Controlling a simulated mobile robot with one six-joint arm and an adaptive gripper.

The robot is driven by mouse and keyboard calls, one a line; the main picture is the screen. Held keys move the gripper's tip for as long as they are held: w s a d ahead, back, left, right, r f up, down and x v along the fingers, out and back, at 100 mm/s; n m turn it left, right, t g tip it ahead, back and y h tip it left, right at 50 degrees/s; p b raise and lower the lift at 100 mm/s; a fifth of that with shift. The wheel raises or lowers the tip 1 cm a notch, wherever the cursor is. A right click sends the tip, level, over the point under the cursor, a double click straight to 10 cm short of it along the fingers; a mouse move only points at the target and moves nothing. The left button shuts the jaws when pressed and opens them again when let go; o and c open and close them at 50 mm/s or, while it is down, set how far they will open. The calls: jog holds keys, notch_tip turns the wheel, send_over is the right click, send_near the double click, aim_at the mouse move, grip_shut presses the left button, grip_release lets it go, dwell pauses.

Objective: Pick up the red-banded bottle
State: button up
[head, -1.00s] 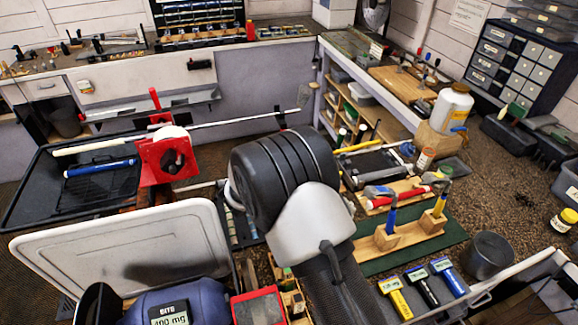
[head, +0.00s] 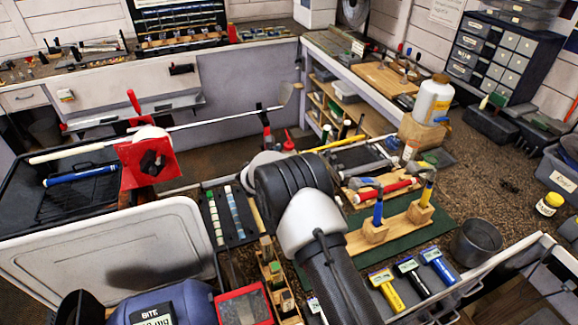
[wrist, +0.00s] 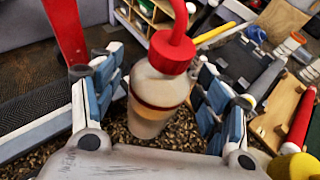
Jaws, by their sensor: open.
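The red-banded bottle (wrist: 158,92) stands in the middle of the wrist view. It is a translucent squeeze bottle with a red cap and bent spout, a thin red-orange band and amber contents. My gripper (wrist: 152,78) is open, with one finger on each side of the bottle. The bottle reaches between the fingers; I cannot tell whether either finger touches it. In the head view a small red top, likely the bottle's cap (head: 288,143), shows just past my arm. My arm hides the rest of the bottle and the gripper there.
A red clamp stand (head: 133,172) holding a golf club stands on the left; its shaft crosses behind the bottle. A wooden hammer rack (head: 395,232) on a green mat and a large white jug (head: 433,100) stand to the right. A grey bucket (head: 477,242) is at front right.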

jog(key=shift+x, duration=2.35)
jog(key=shift+c, duration=0.3)
jog(key=c, duration=1.3)
jog(key=shift+c, duration=0.2)
